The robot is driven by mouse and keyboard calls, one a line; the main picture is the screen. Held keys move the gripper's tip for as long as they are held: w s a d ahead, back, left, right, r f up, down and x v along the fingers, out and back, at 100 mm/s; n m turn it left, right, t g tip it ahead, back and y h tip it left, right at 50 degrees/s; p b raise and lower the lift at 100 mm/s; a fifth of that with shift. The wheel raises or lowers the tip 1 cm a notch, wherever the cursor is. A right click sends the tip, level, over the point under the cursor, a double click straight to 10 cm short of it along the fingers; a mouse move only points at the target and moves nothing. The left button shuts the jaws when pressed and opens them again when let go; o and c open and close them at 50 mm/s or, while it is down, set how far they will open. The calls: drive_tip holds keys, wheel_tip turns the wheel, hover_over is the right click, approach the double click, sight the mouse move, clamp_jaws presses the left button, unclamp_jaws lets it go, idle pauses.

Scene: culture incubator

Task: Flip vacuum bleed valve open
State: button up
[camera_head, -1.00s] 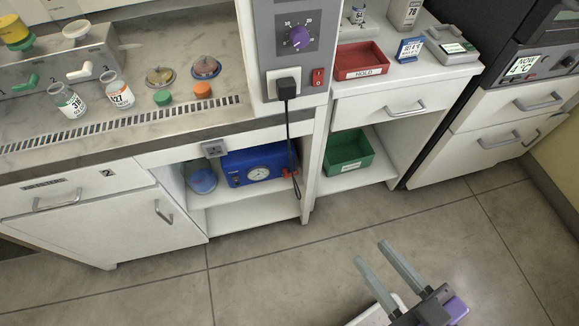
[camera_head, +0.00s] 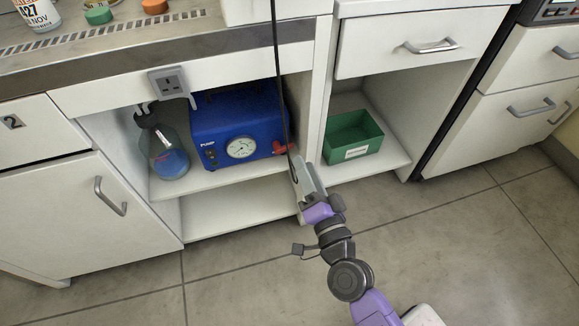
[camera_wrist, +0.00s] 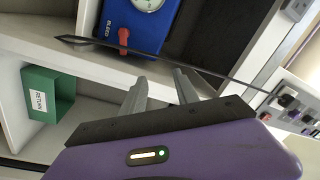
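The blue vacuum pump (camera_head: 225,115) sits on the upper shelf of the open cabinet bay, with a round gauge on its front. The red bleed valve handle (camera_head: 281,147) is at the right end of the pump's front. In the wrist view the red handle (camera_wrist: 124,37) shows beside the "BLEED" label, with a black cord (camera_wrist: 185,65) passing close by. My gripper (camera_head: 301,165) is just right of and below the handle, apart from it. In the wrist view its two fingers (camera_wrist: 159,80) are spread with nothing between them, and the handle lies beyond them.
A green bin (camera_head: 354,136) stands on the shelf to the right, past a white divider. A bottle with blue contents (camera_head: 170,160) stands left of the pump. The black cord (camera_head: 280,70) hangs in front of the pump's right end. The shelf below is empty.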

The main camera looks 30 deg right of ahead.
sight(288, 149)
drive_tip(key=shift+w+d+f+m+g+b, duration=0.2)
drive_tip(key=shift+w+d+f+m, duration=0.45)
drive_tip(key=shift+w+f, duration=1)
drive_tip(key=shift+w+d+f+m+g+b, duration=0.1)
drive_tip(key=shift+w+d+f+m+g, duration=0.45)
drive_tip(key=shift+w, duration=1.85)
drive_tip(key=shift+w+d+f+m+t+b, duration=0.15)
drive_tip(key=shift+w+d+f+m, duration=0.15)
drive_tip(key=shift+w+f+m, duration=1.1)
drive_tip(key=shift+w+f+n, duration=0.1)
drive_tip(key=shift+w+n, duration=0.3)
drive_tip(key=shift+w, duration=0.2)
clamp_jaws()
